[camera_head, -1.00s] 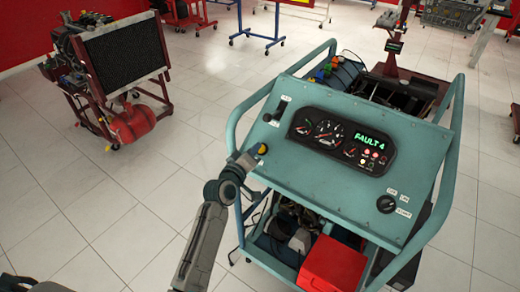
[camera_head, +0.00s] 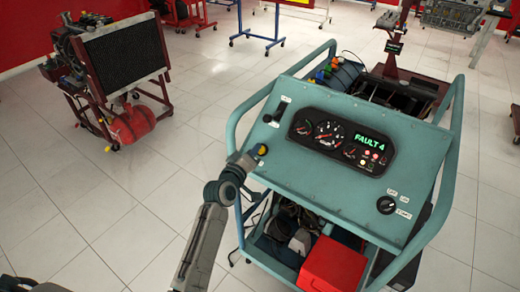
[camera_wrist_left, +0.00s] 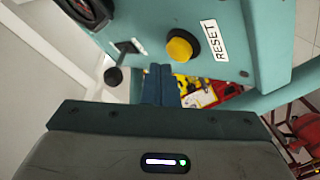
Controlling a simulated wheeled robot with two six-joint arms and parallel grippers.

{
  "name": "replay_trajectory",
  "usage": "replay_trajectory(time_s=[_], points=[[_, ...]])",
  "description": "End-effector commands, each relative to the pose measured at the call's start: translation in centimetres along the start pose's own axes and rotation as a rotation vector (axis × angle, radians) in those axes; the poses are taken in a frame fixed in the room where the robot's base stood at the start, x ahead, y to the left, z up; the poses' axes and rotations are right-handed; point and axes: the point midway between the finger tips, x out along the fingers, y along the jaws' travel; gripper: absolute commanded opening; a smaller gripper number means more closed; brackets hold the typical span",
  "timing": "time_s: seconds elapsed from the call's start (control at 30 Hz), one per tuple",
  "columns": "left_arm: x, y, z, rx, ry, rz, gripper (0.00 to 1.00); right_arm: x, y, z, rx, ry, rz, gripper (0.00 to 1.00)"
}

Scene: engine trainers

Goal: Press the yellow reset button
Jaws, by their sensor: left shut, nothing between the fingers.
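The yellow reset button (camera_head: 262,149) is on the left part of the teal control panel (camera_head: 300,165). In the left wrist view the round yellow button (camera_wrist_left: 180,48) sits in a black collar, beside a white RESET label (camera_wrist_left: 208,40). My left gripper (camera_head: 247,159) is at the panel's left edge, close to the button. Its blue-grey fingers (camera_wrist_left: 160,84) are shut and empty, with the tips just below the button in the wrist view. I cannot tell whether they touch the panel. My right gripper is not in view.
A black-knobbed lever (camera_wrist_left: 113,75) is near the fingers. The gauge cluster (camera_head: 341,141) reads FAULT 4, and a rotary key switch (camera_head: 386,205) is at the lower right. A teal tube frame (camera_head: 233,125) borders the panel. Open floor lies left, before an engine stand (camera_head: 118,65).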

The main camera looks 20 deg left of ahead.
Motion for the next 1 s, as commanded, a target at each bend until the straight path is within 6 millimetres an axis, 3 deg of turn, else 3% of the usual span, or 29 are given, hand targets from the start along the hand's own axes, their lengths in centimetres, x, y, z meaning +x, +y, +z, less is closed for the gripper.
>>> replay_trajectory(time_s=[1.0], points=[[0.62, -0.41, 0.41, 0.000, 0.001, 0.001, 0.00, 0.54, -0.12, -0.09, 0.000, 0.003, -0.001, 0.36]])
